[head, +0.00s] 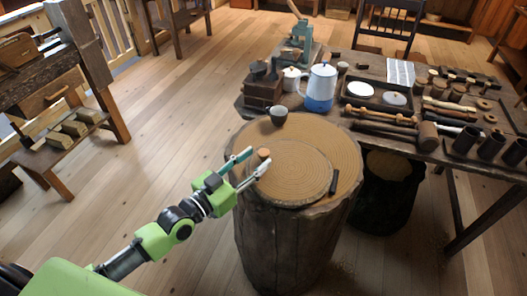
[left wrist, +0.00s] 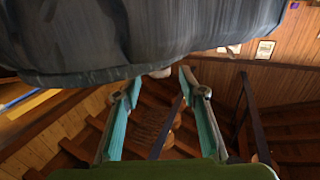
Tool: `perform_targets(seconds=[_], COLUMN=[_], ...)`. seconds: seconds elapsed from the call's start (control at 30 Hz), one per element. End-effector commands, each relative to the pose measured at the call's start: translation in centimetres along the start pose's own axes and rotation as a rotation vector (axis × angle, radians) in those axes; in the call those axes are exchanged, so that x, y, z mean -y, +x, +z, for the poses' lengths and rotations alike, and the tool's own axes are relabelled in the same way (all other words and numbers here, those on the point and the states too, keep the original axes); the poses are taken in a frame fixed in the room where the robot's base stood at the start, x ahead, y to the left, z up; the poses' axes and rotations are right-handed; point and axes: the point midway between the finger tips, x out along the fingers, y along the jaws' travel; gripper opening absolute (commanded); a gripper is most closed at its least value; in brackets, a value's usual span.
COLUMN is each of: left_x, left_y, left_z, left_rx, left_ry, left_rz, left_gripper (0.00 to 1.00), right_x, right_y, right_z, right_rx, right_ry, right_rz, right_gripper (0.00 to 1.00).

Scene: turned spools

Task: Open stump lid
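The tree stump (head: 290,240) stands upright on the floor. Its round wooden lid (head: 300,165) lies flat in the top, closed. A small brown knob (head: 264,153) stands up near the lid's left edge, and a dark hinge-like piece (head: 334,182) is at its right edge. My left gripper (head: 257,161) is open at the lid's left edge, its fingertips close to the knob; contact cannot be told. In the left wrist view its teal fingers (left wrist: 157,88) are spread apart below a dark, rough mass (left wrist: 150,35), apparently the stump's side. My right gripper is out of view.
Behind and right, a workbench (head: 350,72) holds a blue-and-white pot (head: 321,88), mallets and dark cups. A bench (head: 60,160) stands at the left. The floor between is clear.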

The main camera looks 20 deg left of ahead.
Motion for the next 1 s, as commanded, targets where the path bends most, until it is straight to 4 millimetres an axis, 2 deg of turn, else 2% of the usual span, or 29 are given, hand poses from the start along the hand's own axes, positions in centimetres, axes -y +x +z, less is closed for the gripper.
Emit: perform_targets(seconds=[0.1, 0.23, 0.4, 0.63, 0.67, 0.7, 0.8, 1.0], left_x=[0.0, 0.0, 0.0, 0.0, 0.0, 0.0, 0.0, 0.0], left_y=[2.0, 3.4, 4.1, 4.1, 4.1, 4.1, 4.1, 4.2], left_z=[-0.2, -0.1, 0.0, 0.0, 0.0, 0.0, 0.0, -0.1], left_rx=[-0.002, -0.001, 0.0, 0.0, 0.0, 0.0, 0.0, 0.001], left_ry=[-0.002, -0.001, -0.001, -0.001, -0.001, -0.001, -0.001, 0.003], left_rz=[0.0, 0.0, 0.0, 0.0, 0.0, 0.0, 0.0, 0.0], left_gripper=[0.38, 0.38, 0.38, 0.38, 0.33, 0.23, 0.0, 0.0], right_x=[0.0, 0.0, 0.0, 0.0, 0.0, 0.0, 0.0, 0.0], right_y=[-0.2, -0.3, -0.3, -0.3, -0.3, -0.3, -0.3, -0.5], right_z=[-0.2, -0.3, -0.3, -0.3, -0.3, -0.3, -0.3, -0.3], right_rx=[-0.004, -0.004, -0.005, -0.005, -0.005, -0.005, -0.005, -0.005], right_ry=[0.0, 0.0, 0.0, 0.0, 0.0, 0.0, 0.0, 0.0], right_rz=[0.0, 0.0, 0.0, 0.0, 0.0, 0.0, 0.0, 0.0], right_gripper=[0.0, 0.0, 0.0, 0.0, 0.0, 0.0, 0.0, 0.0])
